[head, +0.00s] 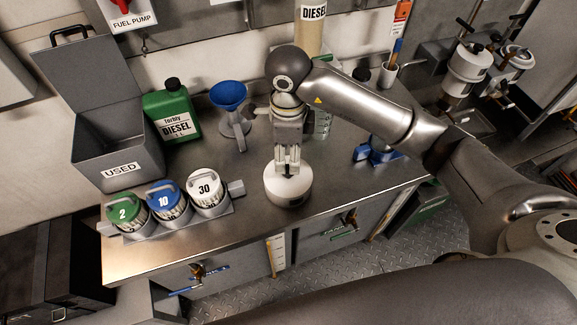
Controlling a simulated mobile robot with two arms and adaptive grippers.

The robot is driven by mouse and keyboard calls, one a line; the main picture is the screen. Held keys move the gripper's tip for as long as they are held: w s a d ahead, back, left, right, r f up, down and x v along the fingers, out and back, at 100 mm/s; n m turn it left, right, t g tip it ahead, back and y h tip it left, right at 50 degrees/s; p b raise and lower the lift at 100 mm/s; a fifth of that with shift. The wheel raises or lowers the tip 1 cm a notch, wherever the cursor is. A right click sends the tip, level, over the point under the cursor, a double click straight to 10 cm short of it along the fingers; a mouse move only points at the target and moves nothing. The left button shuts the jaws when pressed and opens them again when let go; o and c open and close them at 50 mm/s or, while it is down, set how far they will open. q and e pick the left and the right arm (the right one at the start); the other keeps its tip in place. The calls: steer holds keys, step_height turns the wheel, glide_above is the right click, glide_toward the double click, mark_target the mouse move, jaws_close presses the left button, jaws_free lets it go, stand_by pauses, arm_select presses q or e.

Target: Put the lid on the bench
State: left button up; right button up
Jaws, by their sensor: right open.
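A round white lid-like piece (288,188) with a small dark knob on top is at the front middle of the metal bench (240,225). It looks to rest on the bench top, though its underside is hidden. My right gripper (287,172) points straight down over it, fingers open around or just above the knob. Whether the fingers touch the knob cannot be told. My left gripper is out of view.
Canisters marked 2 (124,213), 10 (163,200) and 30 (204,186) stand in a rack at left. Behind are the open USED bin (120,150), a green diesel can (172,112) and a blue funnel (229,95). A blue tool (375,152) lies right.

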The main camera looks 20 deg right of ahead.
step_height(320, 180, up, 6)
steer(key=shift+f, duration=0.15)
steer(key=shift+a, duration=0.1)
stand_by(0.5)
